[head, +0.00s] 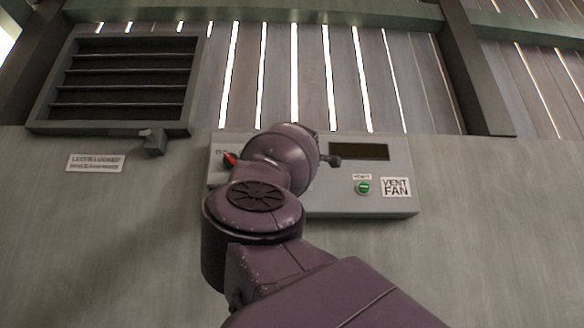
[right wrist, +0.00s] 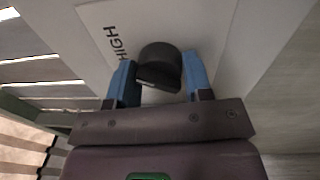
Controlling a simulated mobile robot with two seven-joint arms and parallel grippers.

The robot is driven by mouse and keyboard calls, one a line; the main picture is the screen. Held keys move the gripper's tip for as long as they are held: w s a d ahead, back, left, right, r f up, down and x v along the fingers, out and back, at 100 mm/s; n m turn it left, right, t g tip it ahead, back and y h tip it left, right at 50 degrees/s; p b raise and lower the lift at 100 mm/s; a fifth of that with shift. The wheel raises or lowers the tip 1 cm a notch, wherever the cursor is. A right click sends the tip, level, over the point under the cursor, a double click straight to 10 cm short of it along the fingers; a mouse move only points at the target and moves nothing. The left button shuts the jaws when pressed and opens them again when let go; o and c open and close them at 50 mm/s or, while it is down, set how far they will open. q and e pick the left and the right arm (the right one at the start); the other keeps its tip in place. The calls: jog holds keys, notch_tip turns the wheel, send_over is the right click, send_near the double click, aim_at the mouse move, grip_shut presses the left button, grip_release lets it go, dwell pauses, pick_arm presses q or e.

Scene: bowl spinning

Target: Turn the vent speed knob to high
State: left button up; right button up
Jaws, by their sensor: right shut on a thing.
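The black knob (right wrist: 160,62) shows in the right wrist view, on a pale panel with the printed word HIGH (right wrist: 115,44) just beside it. My right gripper (right wrist: 158,68) has its two blue fingers on either side of the knob and is shut on it. The knob's pointer mark cannot be made out, so its setting is unclear. In the head view my purple right arm covers the middle of the grey control panel (head: 330,200) and hides the knob and fingers. My left gripper is in neither view.
The panel also carries a red switch (head: 230,159) at left, a dark display (head: 360,151), a green button (head: 363,187) and a VENT FAN label (head: 396,187). A louvered vent (head: 122,85) is on the wall at upper left. The wall right of the panel is clear.

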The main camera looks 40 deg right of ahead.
jog(key=o, duration=0.9)
jog(key=shift+f, duration=0.1)
jog(key=shift+s, duration=0.1)
pick_arm(q)
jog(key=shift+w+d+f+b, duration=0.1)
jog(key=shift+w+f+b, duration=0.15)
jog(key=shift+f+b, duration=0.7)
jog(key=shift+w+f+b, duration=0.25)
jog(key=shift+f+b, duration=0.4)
jog(key=shift+b, duration=0.65)
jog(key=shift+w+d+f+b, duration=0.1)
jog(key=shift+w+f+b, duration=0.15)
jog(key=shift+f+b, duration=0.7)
pick_arm(e)
jog(key=v, duration=1)
jog(key=shift+s+a, duration=0.15)
jog(key=shift+s, duration=0.1)
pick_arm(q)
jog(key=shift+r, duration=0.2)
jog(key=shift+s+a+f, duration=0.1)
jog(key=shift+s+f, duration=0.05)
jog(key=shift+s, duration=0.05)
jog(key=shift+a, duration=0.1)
